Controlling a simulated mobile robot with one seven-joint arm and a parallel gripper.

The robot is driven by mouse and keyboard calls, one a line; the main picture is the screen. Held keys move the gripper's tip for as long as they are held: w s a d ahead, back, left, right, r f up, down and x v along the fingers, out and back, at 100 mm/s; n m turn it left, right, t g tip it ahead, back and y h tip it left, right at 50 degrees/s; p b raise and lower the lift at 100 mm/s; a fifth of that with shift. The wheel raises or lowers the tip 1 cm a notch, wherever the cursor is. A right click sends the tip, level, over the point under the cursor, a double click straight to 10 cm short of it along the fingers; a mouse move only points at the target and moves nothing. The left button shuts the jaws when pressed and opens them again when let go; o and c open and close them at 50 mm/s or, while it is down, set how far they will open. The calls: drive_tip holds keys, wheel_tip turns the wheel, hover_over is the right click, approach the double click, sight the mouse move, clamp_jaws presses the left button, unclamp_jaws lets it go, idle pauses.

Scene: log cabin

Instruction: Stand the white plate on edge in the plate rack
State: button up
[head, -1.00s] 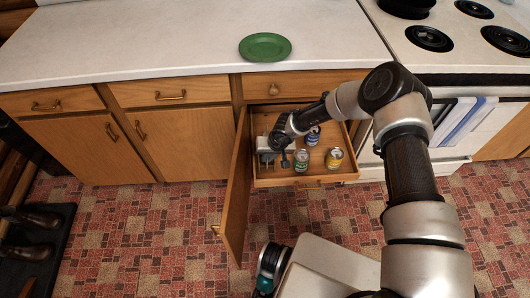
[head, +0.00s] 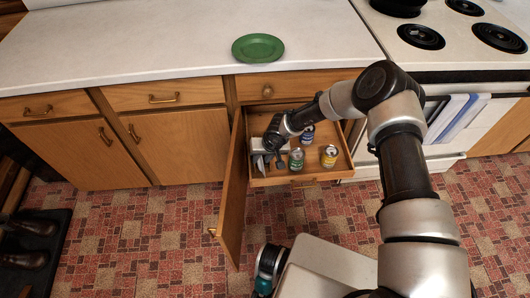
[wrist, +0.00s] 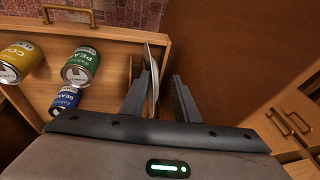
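The white plate (wrist: 153,75) stands nearly edge-on in the wrist view, a thin pale curve between the fingers of my gripper (wrist: 163,82). It lies nearer the left finger; a gap shows on its right, and I cannot tell whether it touches the left finger. My gripper is open around it. In the head view my gripper (head: 268,153) points down into the left end of the pulled-out drawer (head: 315,179). The plate rack is hard to make out; a brown edge beside the plate in the wrist view may belong to it.
A green can (head: 296,159), a blue can (head: 307,136) and a yellow can (head: 329,156) stand in the drawer, right of my gripper. An open cabinet door (head: 232,190) stands close on the left. A green plate (head: 258,48) lies on the counter.

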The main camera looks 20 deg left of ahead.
drive_tip(key=p+v, duration=0.4)
drive_tip(key=v, duration=1.3)
drive_tip(key=w+d+r+t+y+p, duration=0.15)
drive_tip(key=w+r, duration=0.25)
drive_tip(key=r, duration=0.5)
drive_tip(key=w+d+r+t+p, duration=0.15)
drive_tip(key=w+r, duration=0.25)
drive_tip(key=r, duration=0.4)
drive_tip(key=s+d+r+t, duration=0.1)
drive_tip(key=d+r, duration=0.2)
drive_tip(key=r, duration=0.5)
drive_tip(key=s+d+r, duration=0.1)
drive_tip(key=d+r, duration=0.2)
drive_tip(key=r, duration=0.4)
drive_tip(key=s+d+r+p, duration=0.2)
drive_tip(key=s+d+r, duration=0.6)
drive_tip(key=d+r, duration=0.15)
drive_tip(key=s+d+r+m+h+p, duration=0.1)
drive_tip(key=s+d+r+m+h, duration=0.1)
drive_tip(key=s+d, duration=0.5)
drive_tip(key=s+d+r+m+h+p, duration=0.1)
drive_tip(key=s+d+r+m+h, duration=0.2)
drive_tip(key=s+d, duration=0.5)
drive_tip(key=shift+s+d+r+m, duration=0.3)
drive_tip(key=shift+d+r+m, duration=0.15)
drive_tip(key=shift+m, duration=0.15)
drive_tip(key=shift+a, duration=0.1)
